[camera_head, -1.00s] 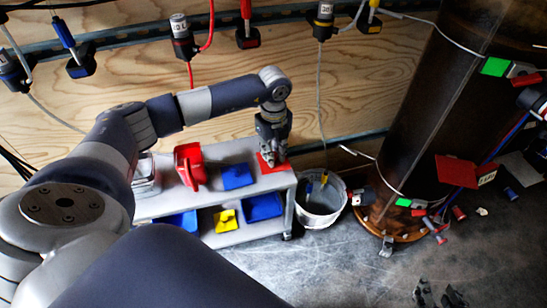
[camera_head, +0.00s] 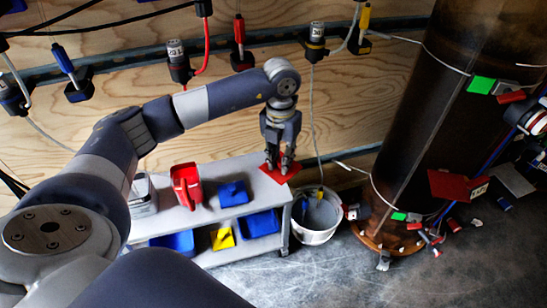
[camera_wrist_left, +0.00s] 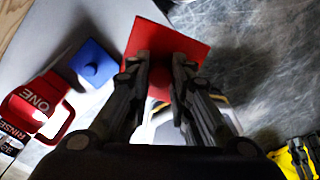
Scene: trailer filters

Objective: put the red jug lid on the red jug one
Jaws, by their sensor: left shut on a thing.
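The red jug lid (camera_head: 280,173) is a flat red square with a round knob. My left gripper (camera_head: 279,165) points down at it over the right end of the cart top. In the left wrist view the gripper's fingers (camera_wrist_left: 160,80) are shut on the knob of the lid (camera_wrist_left: 150,38), and the lid overlaps the cart's edge. It appears slightly raised. The red jug one (camera_head: 186,186) stands upright on the cart to the left of the gripper. My right gripper is not in view.
The cart (camera_head: 262,200) also carries a blue lid (camera_head: 234,193) between jug and gripper, and a clear container (camera_head: 143,195) at left. Blue and yellow (camera_head: 222,238) items lie on its lower shelf. A white bucket (camera_head: 316,220) stands right of the cart. Cables hang along the wooden wall.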

